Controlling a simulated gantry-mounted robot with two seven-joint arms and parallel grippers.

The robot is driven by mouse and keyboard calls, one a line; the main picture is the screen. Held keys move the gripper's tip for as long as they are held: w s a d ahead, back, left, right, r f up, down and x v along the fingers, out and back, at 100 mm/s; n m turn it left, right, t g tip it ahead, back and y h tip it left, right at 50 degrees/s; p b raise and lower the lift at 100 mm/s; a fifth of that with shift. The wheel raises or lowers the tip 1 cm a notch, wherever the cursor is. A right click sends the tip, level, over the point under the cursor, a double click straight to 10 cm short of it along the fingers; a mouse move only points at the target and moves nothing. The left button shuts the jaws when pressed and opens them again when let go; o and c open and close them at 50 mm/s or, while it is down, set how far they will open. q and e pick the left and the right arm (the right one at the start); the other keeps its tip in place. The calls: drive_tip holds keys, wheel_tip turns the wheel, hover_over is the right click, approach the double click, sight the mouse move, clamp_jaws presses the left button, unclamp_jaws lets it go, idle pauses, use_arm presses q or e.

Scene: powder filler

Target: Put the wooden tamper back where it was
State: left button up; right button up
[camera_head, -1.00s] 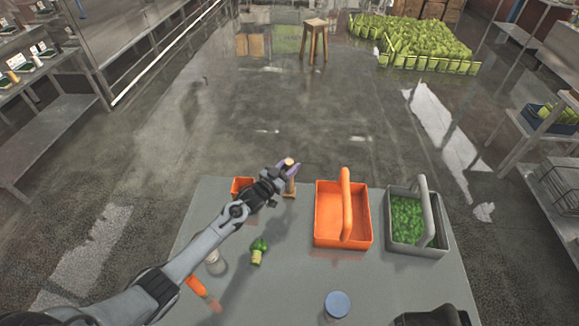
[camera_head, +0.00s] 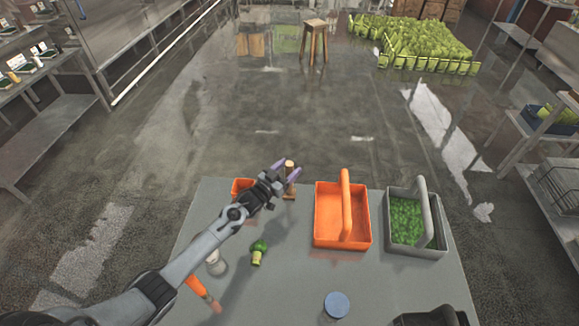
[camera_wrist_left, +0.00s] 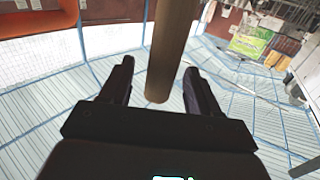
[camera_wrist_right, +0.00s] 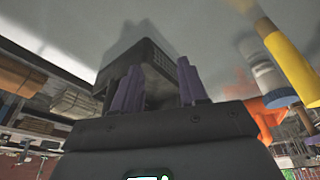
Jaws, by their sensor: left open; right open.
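The wooden tamper (camera_head: 291,188) stands upright at the back edge of the grey table, between the small orange bin and the orange basket. My left gripper (camera_head: 288,170) is open at its upper part, with one purple finger on each side. In the left wrist view the tamper's brown shaft (camera_wrist_left: 172,45) runs between the two spread fingers (camera_wrist_left: 158,88), with gaps visible on both sides. In the right wrist view my right gripper (camera_wrist_right: 160,88) is open, with nothing held between its fingers.
A small orange bin (camera_head: 240,185) is left of the tamper; an orange basket (camera_head: 328,238) and a grey basket of green pieces (camera_head: 440,246) are right. A green-topped item (camera_head: 257,254), an orange item (camera_head: 196,285) and a blue-lidded jar (camera_head: 337,304) are nearer. A dark box (camera_wrist_right: 150,60) is by my right gripper.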

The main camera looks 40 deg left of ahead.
use_arm(q)
drive_tip(key=s+p, duration=0.6)
drive_tip(key=s, duration=0.4)
drive_tip(key=s+d+g, duration=0.7)
drive_tip(key=s+d, duration=0.4)
drive_tip(key=d, duration=0.3)
drive_tip(key=s+d+r+m+g, duration=0.1)
drive_tip(key=s+d+r+g, duration=0.2)
drive_tip(key=s, duration=0.6)
drive_tip(key=s+d+r+g, duration=0.3)
drive_tip(key=s+g, duration=0.1)
drive_tip(key=s, duration=0.5)
drive_tip(key=shift+d+r+m+p, duration=0.15)
drive_tip(key=shift+r+m+p, duration=0.05)
drive_tip(key=shift+m+p, duration=0.25)
wheel_tip(320, 180, up, 6)
drive_tip(key=p, duration=0.6)
drive_tip(key=shift+r, duration=0.15)
